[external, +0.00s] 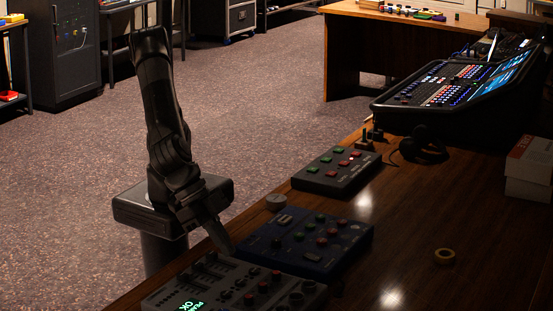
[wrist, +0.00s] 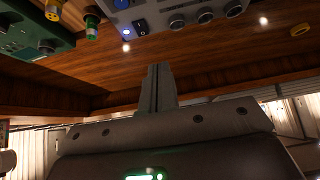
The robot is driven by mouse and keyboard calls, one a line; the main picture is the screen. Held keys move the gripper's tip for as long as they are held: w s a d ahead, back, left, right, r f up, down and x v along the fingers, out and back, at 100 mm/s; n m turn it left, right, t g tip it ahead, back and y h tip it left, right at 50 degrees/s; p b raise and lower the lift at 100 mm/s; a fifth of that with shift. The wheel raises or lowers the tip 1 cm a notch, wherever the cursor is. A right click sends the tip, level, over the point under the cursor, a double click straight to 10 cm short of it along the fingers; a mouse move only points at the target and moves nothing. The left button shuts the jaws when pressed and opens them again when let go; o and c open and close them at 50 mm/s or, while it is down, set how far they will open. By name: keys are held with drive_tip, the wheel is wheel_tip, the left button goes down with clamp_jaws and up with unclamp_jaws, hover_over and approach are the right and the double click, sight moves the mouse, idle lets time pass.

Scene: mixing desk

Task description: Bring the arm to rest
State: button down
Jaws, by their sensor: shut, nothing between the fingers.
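My arm rises from its base beside the desk in the external view and bends down again. My gripper (external: 222,242) points down near the desk's left edge, close to the blue control box (external: 306,242) and the grey mixer box (external: 235,285). In the wrist view my gripper (wrist: 160,72) has its two fingers together, with nothing between them. Whether the fingertips touch a box cannot be told from the external view.
The wooden desk (external: 420,215) also holds a dark button box (external: 336,171), headphones (external: 424,146), a large mixing console (external: 455,85), a white carton (external: 529,170) and a yellow tape roll (external: 445,256). A small pale round object (external: 276,202) lies near the edge. Carpet left of the desk is open.

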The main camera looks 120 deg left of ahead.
drive_tip(key=s+a+r+g, duration=0.15)
drive_tip(key=a+r, duration=0.25)
drive_tip(key=a, duration=0.7)
drive_tip(key=s+a+r, duration=0.2)
drive_tip(key=a+r, duration=0.1)
drive_tip(key=a, duration=0.7)
drive_tip(key=s+a+r, duration=0.2)
drive_tip(key=a+r, duration=0.2)
drive_tip(key=a, duration=0.7)
drive_tip(key=s+a+f, duration=0.1)
drive_tip(key=s+a, duration=0.6)
drive_tip(key=s, duration=0.4)
drive_tip(key=s+a+f, duration=0.1)
drive_tip(key=s+a, duration=0.7)
drive_tip(key=s, duration=0.3)
